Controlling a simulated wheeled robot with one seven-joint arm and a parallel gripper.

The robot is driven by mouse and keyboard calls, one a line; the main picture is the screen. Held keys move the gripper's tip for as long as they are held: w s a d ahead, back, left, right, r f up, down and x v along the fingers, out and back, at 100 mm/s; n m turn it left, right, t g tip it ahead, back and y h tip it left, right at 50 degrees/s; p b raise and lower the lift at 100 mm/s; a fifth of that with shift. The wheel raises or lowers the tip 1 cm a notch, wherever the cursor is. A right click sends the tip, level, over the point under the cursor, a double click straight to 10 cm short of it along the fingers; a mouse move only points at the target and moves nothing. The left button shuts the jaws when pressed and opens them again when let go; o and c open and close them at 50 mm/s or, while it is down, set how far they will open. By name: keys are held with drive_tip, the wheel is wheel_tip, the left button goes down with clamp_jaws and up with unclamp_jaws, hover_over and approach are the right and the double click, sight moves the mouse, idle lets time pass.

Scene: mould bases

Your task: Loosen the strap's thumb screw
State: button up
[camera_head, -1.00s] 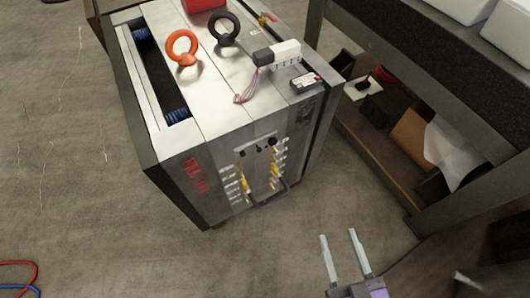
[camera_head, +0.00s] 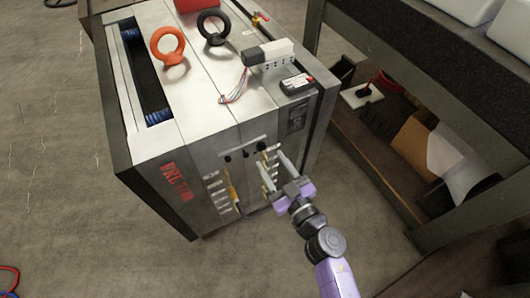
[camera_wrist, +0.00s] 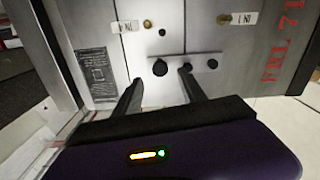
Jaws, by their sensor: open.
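The strap is a narrow metal bar on the front face of the mould base, in the head view (camera_head: 243,147) and the wrist view (camera_wrist: 203,57). A round black knob (camera_wrist: 160,68), which looks like the thumb screw, sits at its one end. My gripper (camera_head: 270,160) is open and empty in front of the face.
The mould base (camera_head: 207,118) carries an orange eyebolt (camera_head: 167,46), a black eyebolt (camera_head: 213,28) and a wired connector block (camera_head: 268,53) on top. Brass fittings and hoses are on its front below the strap. A shelved bench (camera_head: 470,225) stands close on the right.

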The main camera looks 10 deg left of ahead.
sight(262, 148)
drive_tip(key=shift+b+x, duration=0.45)
drive_tip(key=shift+x, duration=1.9)
clamp_jaws()
